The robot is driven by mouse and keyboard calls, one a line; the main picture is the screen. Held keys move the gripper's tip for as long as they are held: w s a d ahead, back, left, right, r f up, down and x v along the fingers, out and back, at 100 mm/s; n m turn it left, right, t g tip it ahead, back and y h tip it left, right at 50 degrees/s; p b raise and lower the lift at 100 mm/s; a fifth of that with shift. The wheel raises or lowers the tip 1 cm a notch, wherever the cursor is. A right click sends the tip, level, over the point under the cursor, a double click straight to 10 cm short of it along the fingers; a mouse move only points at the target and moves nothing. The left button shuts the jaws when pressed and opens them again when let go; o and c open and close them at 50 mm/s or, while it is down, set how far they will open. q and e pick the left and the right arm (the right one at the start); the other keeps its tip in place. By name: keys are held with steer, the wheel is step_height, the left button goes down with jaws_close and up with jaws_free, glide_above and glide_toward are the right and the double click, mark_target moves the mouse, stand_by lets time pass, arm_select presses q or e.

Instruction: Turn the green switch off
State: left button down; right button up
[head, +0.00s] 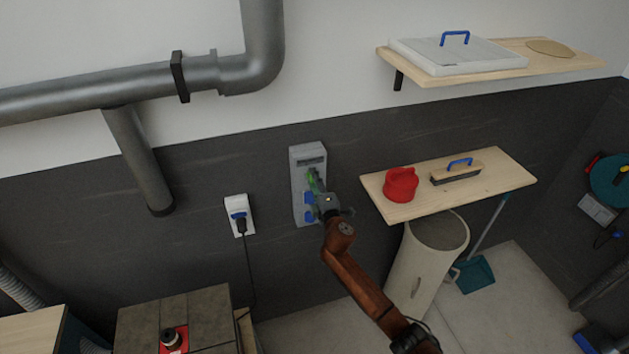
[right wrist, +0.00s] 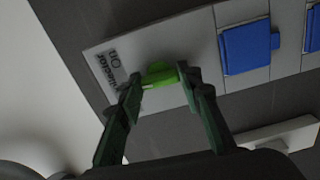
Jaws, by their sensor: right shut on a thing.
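The green switch (right wrist: 158,76) is on a grey wall panel (head: 308,153), by a label in which "ON" can be read. My right gripper (right wrist: 156,82) is at the switch, with its two dark green fingers shut on it from either side. In the head view my right gripper (head: 317,182) covers most of the switch, and only a bit of green shows. Blue covers (right wrist: 250,46) sit on the same panel beside the switch. My left gripper is not in view.
A wall socket (head: 233,203) with a black plug is left of the panel. A wooden shelf (head: 510,178) at right holds a red container (head: 401,184) and a blue-handled brush (head: 457,172). A beige bin (head: 422,262) stands below it.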

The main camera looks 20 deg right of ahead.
steer(key=shift+n, duration=0.4)
steer(key=o, duration=1.2)
steer(key=shift+c, duration=0.2)
steer(key=s, duration=1.2)
steer(key=shift+d, duration=0.15)
